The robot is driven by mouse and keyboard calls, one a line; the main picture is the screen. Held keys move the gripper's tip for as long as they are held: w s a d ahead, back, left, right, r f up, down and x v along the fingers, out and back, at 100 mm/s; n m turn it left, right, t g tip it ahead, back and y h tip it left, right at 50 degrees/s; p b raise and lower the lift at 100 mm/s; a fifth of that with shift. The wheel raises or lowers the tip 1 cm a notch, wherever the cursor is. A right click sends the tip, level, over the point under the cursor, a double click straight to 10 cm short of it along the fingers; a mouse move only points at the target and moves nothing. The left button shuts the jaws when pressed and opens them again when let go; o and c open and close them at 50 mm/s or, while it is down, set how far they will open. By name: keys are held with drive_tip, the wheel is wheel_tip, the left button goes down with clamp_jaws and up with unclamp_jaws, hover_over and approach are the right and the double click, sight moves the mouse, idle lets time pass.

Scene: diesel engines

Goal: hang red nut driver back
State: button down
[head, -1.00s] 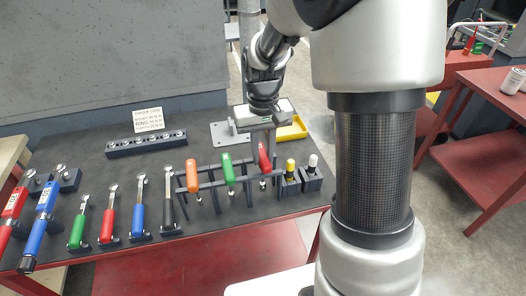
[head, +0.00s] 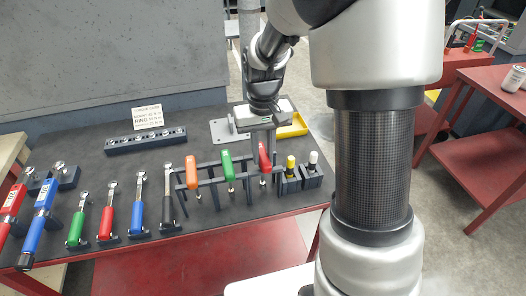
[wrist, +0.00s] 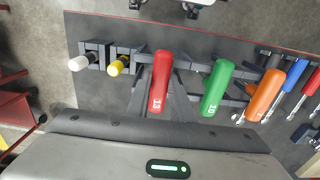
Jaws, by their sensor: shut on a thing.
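The red nut driver (head: 265,158), marked 13 in the wrist view (wrist: 161,78), stands at the right end of the dark rack (head: 208,183), its handle slightly tilted. My gripper (head: 268,138) is over it from behind and shut on its handle. In the wrist view the gripper's fingers (wrist: 160,102) lie at the handle's sides, partly hidden by the gripper body. The driver's shaft is hard to make out, so I cannot tell how it sits in the rack. The green nut driver (head: 228,166) and orange nut driver (head: 191,174) hang in the same rack.
Yellow-handled (head: 290,166) and white-handled (head: 313,161) tools stand in blocks close to the right of the rack. Several ratchets and torque wrenches line the left. A yellow tray (head: 293,126) and a socket rail (head: 146,141) lie behind. The mat's middle is clear.

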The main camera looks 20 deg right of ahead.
sight(263, 155)
drive_tip(key=shift+f, duration=0.15)
drive_tip(key=c, duration=1.1)
unclamp_jaws()
drive_tip(key=shift+r, duration=0.25)
drive_tip(key=shift+r+p, duration=1.3)
drive_tip(key=shift+r, duration=0.25)
drive_tip(key=shift+r+p, duration=2.25)
drive_tip(key=shift+r, duration=0.7)
